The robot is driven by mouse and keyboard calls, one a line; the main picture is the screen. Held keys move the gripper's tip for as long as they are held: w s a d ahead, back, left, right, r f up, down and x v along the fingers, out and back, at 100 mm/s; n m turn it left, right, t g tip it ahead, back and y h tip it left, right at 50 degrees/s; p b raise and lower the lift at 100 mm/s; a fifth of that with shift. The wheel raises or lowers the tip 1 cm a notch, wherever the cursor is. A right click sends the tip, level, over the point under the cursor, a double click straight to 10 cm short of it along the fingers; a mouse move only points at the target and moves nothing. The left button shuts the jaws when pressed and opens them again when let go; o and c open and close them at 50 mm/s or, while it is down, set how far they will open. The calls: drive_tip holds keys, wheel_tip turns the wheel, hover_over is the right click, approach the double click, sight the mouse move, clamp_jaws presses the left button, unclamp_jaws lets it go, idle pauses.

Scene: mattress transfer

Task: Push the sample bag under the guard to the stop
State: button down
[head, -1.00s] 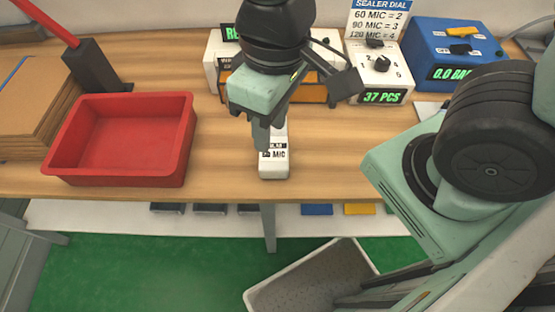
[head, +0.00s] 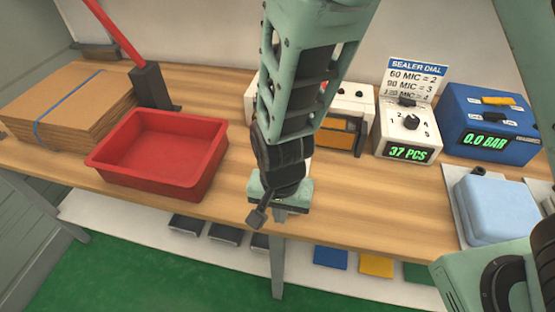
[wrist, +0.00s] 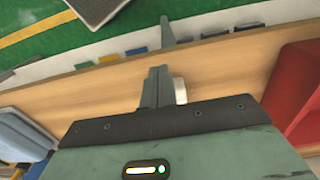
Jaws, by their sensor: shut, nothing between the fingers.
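The white sealer (head: 360,103) stands at the back of the table, with an orange panel (head: 340,135) on its front that may be the guard. My arm covers its left part, and the stop cannot be made out. I cannot make out the sample bag in either view. My gripper (wrist: 156,88) is shut and empty, low over the front of the table. In the wrist view its fingers are close beside a small white block (wrist: 181,91); I cannot tell if they touch it. In the head view my gripper's body (head: 280,190) hides its fingers and most of that block.
A red tray (head: 165,150) and stacked cardboard (head: 70,108) are on the left. A white dial box (head: 408,132) reading 37 PCS, a blue box (head: 490,130) reading 0.0 BAR and a light-blue block (head: 495,208) are on the right. Bare table lies right of my gripper.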

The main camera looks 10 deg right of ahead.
wheel_tip(320, 180, down, 6)
drive_tip(key=shift+r, duration=0.1)
drive_tip(key=w, duration=0.1)
drive_tip(key=w+d, duration=0.1)
drive_tip(key=w, duration=0.1)
drive_tip(key=shift+w+d, duration=0.15)
drive_tip(key=shift+w, duration=0.25)
drive_tip(key=w+d, duration=0.1)
drive_tip(key=w, duration=0.3)
drive_tip(key=w+d+p, duration=0.1)
drive_tip(key=w+d, duration=0.1)
drive_tip(key=w, duration=0.2)
drive_tip(key=w+d, duration=0.1)
drive_tip(key=w, duration=0.4)
drive_tip(key=shift+d, duration=0.35)
drive_tip(key=shift+w+d, duration=0.15)
drive_tip(key=shift+w, duration=0.05)
